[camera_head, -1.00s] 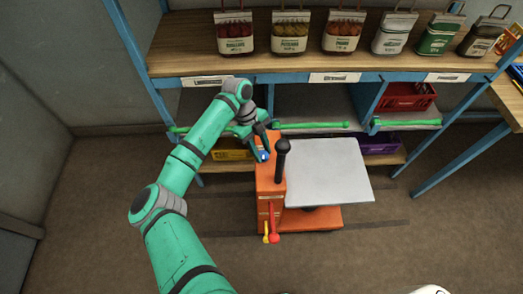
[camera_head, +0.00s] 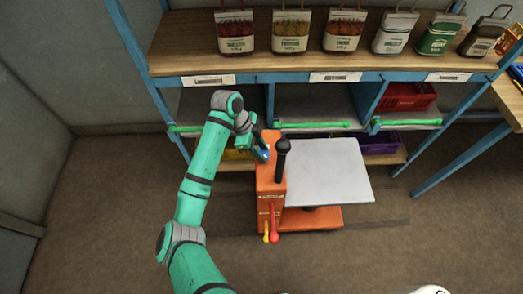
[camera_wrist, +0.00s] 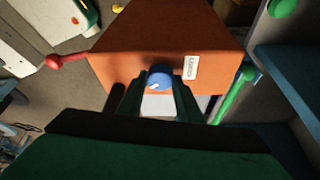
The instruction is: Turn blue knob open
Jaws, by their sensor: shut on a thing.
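The blue knob (camera_wrist: 159,78) is on the orange housing (camera_wrist: 160,35) in the wrist view, with a small white mark at its lower left. A white label with text (camera_wrist: 190,66) sits to its right. My gripper (camera_wrist: 160,92) has its two dark green fingers on either side of the knob, shut on it. In the head view the knob (camera_head: 263,154) is a small blue spot at the top left of the orange lift (camera_head: 270,180), partly hidden by my gripper (camera_head: 259,148).
A black-knobbed lever (camera_head: 282,160) stands right beside the knob. The lift carries a grey platform (camera_head: 325,170); red and yellow levers (camera_head: 270,230) are at its front. A blue-framed shelf (camera_head: 300,78) with several sacks stands behind. The floor at left is open.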

